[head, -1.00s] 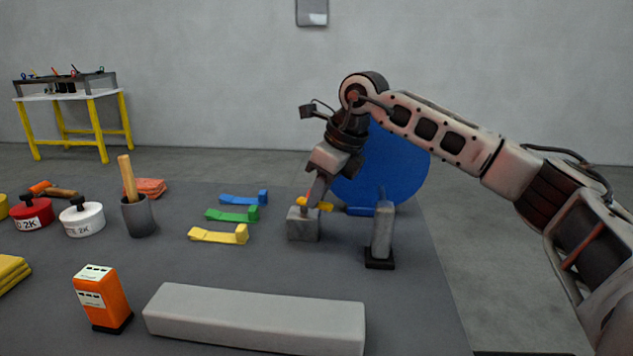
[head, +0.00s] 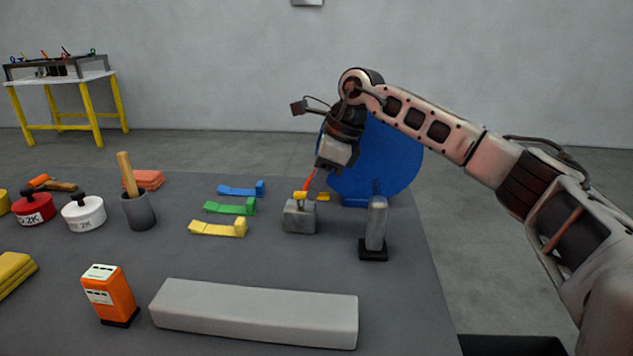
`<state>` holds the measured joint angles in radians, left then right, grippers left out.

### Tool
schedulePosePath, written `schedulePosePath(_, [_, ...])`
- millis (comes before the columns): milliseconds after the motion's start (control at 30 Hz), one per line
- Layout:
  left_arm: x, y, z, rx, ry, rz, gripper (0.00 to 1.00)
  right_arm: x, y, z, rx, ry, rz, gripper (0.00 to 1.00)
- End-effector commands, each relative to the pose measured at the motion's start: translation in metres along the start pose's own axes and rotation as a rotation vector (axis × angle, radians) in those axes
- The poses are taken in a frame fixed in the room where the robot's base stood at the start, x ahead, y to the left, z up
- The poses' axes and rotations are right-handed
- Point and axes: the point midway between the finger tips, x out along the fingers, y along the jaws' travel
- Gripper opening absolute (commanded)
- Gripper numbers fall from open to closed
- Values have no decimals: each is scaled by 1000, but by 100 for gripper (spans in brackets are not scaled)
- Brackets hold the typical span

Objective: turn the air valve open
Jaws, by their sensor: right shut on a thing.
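The air valve is a small grey block (head: 299,217) on the dark table, with a yellow handle (head: 301,195) on its top. My right gripper (head: 313,188) reaches down from the upper right and is shut on the handle, just above the block. An orange-red strip (head: 309,181) shows beside the fingers. The fingers hide part of the handle, so its exact angle is hard to tell. My left gripper is not in view.
A blue disc (head: 375,160) stands behind my right wrist. A grey post on a black base (head: 376,225) stands right of the valve. Yellow, green (head: 230,206) and blue hooked pieces lie to the left. A long grey bar (head: 255,314) lies in front.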

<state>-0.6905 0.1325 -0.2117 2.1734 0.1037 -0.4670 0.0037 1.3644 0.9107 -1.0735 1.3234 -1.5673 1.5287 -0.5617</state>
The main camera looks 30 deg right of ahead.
Motion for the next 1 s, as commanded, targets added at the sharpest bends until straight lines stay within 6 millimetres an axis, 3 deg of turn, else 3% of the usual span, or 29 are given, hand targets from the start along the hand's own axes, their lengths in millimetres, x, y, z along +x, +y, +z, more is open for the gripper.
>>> schedulePosePath(133, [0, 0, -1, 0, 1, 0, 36, -2, -1, 1, -2, -3, -4, 0])
schedulePosePath(167, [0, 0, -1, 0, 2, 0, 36, -2, -1, 1, -2, -3, -4, 20])
schedulePosePath(233, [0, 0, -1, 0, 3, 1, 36, -1, -1, 0, -2, -2, -4, 36])
schedulePosePath(633, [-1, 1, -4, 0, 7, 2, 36, -9, 0, 1, -1, -2, -3, 36])
schedulePosePath(767, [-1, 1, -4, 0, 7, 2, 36, -31, 0, 1, -1, -3, -4, 36])
schedulePosePath(1000, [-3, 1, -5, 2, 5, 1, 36, -91, 0, 1, -1, -5, -6, 36])
